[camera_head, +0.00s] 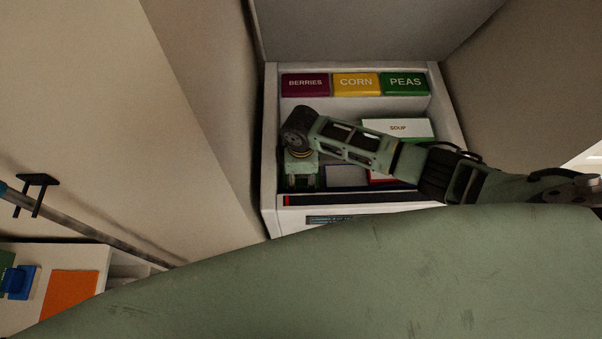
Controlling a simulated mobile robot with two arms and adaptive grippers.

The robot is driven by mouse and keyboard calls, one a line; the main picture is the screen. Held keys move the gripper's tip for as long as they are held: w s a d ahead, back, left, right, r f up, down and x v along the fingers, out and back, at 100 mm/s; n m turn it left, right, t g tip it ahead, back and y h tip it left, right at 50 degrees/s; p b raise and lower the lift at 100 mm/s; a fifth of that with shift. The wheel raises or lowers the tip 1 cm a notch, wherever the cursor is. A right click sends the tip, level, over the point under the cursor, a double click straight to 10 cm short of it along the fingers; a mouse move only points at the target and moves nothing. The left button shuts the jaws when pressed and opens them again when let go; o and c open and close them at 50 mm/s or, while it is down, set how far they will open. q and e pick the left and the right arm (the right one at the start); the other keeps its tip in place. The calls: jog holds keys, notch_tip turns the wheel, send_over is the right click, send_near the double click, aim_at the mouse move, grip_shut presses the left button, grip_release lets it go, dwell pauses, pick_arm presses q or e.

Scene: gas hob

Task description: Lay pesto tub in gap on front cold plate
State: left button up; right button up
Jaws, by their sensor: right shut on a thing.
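My right arm reaches in from the right over an open white cold box (271,160). My right gripper (301,182) points down at the box's front left. It is shut on what I take to be the pesto tub, which the gripper almost wholly hides. A pale grey patch (346,176) shows just right of the gripper in the front row. A red-edged pack (380,178) lies right of that, partly under my arm. I cannot tell whether the tub touches the plate. My left gripper is not in view.
Berries (305,84), corn (356,83) and peas (405,83) packs fill the back row. A white soup pack (398,127) lies in the middle, partly behind my arm. Walls stand close on both sides. An orange panel (69,296) and blue object (18,282) are at lower left.

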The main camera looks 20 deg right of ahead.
jog(key=shift+f, duration=0.5)
dwell(0.4)
jog(key=o, duration=1.4)
jog(key=shift+c, duration=0.2)
notch_tip(320, 180, up, 12)
